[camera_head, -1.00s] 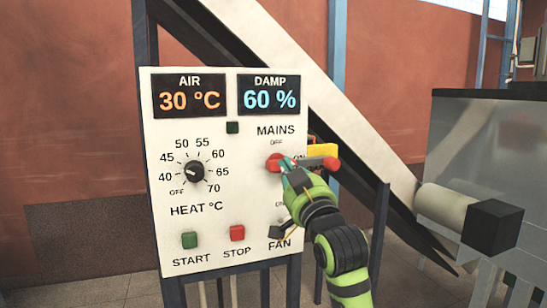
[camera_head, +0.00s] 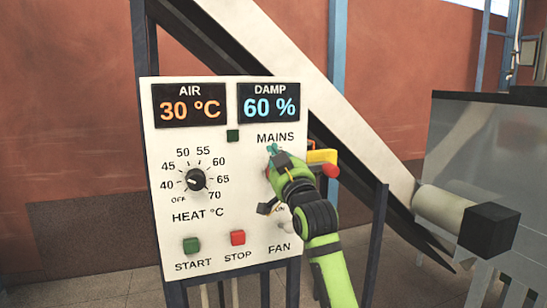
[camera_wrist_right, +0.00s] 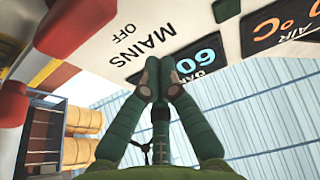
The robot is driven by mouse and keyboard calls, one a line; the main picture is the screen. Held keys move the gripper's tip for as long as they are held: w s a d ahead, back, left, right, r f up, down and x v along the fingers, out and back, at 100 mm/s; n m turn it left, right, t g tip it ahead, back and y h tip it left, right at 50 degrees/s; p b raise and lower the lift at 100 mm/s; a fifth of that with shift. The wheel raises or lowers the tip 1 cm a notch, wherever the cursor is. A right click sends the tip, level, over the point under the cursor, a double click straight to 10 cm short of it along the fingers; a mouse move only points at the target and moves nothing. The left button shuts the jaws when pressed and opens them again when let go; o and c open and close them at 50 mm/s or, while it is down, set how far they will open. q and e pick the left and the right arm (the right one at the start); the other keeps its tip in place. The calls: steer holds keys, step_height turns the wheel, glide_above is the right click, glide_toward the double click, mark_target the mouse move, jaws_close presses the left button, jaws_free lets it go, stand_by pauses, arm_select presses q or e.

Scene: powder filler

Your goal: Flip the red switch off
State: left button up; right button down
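The control panel (camera_head: 210,235) stands in front of me with the MAINS label at its upper right. Of the red switch, a red end knob (camera_head: 331,171) shows to the right of my right gripper; the hub and most of the lever are hidden behind the gripper. Red parts also show at the left of the right wrist view (camera_wrist_right: 12,104). My right gripper (camera_head: 272,150) is at the OFF side, just below MAINS. In the wrist view its fingertips (camera_wrist_right: 160,72) are together and hold nothing visible. Contact with the switch cannot be told. My left gripper is out of view.
A yellow part (camera_head: 322,156) juts out behind the panel's right edge. The heat dial (camera_head: 196,179), green START button (camera_head: 191,245), red STOP button (camera_head: 237,238) and dark fan switch (camera_head: 267,208) are close by. A sloping chute (camera_head: 300,75) runs behind the panel.

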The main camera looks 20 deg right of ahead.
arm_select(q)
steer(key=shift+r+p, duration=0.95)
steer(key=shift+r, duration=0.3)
arm_select(e)
steer(key=shift+w+f, duration=0.35)
steer(key=shift+f, duration=0.55)
steer(key=shift+w+f, duration=0.3)
steer(key=shift+f, duration=0.55)
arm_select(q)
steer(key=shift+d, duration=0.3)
arm_select(e)
steer(key=shift+a+f+n+y, duration=0.15)
steer(key=shift+n+y, duration=0.1)
steer(key=shift+n, duration=0.25)
steer(key=shift+a+f+n+y, duration=0.1)
steer(key=shift+n+y, duration=0.15)
steer(key=shift+n, duration=0.25)
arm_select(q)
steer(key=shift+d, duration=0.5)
arm_select(e)
steer(key=shift+a+f+n, duration=0.1)
steer(key=shift+n, duration=0.7)
